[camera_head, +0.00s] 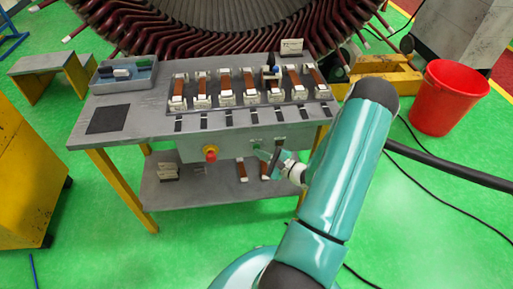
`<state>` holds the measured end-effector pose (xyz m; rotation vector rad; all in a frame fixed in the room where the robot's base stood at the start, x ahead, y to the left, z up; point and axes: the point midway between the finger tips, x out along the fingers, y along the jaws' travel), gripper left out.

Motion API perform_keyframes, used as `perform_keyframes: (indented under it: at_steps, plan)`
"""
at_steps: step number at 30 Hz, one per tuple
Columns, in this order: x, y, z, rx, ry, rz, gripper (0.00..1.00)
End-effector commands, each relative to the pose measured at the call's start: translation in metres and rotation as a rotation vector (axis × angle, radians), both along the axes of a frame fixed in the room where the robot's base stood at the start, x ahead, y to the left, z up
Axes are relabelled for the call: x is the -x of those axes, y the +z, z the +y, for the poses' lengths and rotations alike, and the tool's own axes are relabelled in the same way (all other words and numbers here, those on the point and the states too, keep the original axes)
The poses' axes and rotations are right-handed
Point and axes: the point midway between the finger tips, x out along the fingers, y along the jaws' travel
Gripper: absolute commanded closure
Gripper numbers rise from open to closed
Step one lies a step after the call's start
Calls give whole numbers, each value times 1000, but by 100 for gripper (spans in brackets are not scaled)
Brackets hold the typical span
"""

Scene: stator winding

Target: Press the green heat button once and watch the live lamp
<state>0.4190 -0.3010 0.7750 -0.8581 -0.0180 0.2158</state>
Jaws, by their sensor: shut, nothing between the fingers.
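A grey control panel (232,146) hangs under the front edge of the workbench. A small green spot (257,149) on it looks like the green heat button. My gripper (263,154) is shut and empty, with its tips right by this spot. I cannot tell whether they touch or press it. The gripper and my teal arm cover the panel's right part. I cannot make out the live lamp or whether it is lit.
A red stop knob (210,153) on yellow sits left on the panel. The workbench (150,118) carries a row of copper-brown bars in clamps (226,90) and a blue-grey tray (124,74). A lower shelf (205,188) holds loose parts. A red bucket (447,98) stands right.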

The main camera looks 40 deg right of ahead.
Motion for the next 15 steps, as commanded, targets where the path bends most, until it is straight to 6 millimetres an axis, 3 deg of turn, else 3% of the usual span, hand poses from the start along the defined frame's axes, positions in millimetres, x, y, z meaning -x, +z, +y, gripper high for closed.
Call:
perform_keyframes:
  at_steps: [15]
  plan:
    - [-4, 0, -3, 0, 0, 0, 100]
